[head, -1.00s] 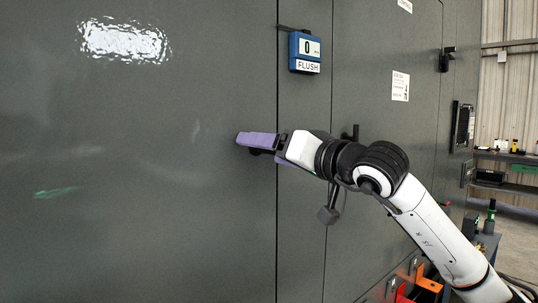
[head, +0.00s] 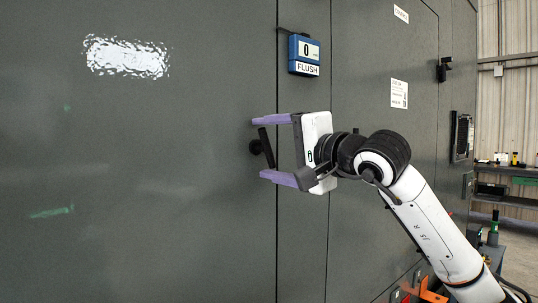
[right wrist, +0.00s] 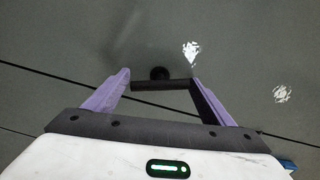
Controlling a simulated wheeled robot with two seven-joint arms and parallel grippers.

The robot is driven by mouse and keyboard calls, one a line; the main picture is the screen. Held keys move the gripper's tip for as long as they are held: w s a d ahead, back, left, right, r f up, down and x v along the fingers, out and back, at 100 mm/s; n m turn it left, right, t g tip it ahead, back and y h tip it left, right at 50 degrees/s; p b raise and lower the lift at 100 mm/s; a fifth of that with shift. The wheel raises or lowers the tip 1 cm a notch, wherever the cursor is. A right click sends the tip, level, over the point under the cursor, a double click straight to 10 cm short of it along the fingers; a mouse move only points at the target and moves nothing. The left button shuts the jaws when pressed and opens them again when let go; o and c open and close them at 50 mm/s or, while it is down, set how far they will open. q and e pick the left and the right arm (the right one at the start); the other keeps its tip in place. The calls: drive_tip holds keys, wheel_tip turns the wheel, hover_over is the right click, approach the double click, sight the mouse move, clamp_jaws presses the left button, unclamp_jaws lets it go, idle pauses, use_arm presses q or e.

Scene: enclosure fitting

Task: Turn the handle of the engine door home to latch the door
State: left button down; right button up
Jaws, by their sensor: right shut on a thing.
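The engine door (head: 140,190) is the large dark grey panel at the left of the head view, its face looking level with the panel across the seam. Its handle (head: 267,150) is a black bar on a round black hub, close to the door's right edge. The bar stands near upright, its top leaning slightly left. My right gripper (head: 258,148) is shut on the handle, one purple finger at each end of the bar. In the right wrist view the handle (right wrist: 160,86) spans between the fingertips of the gripper (right wrist: 160,77). My left gripper is not in view.
A blue gauge (head: 305,54) reading "0" and "FLUSH" is fixed above the handle, right of the seam. Another black latch (head: 444,69) sits further right. Shelves (head: 508,185) with small items stand at the far right. The door face left of the handle is clear.

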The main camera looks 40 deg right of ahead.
drive_tip(key=m, duration=0.2)
drive_tip(key=shift+m+b, duration=0.4)
drive_tip(key=shift+m, duration=0.6)
drive_tip(key=o, duration=0.9)
drive_tip(key=shift+o, duration=0.5)
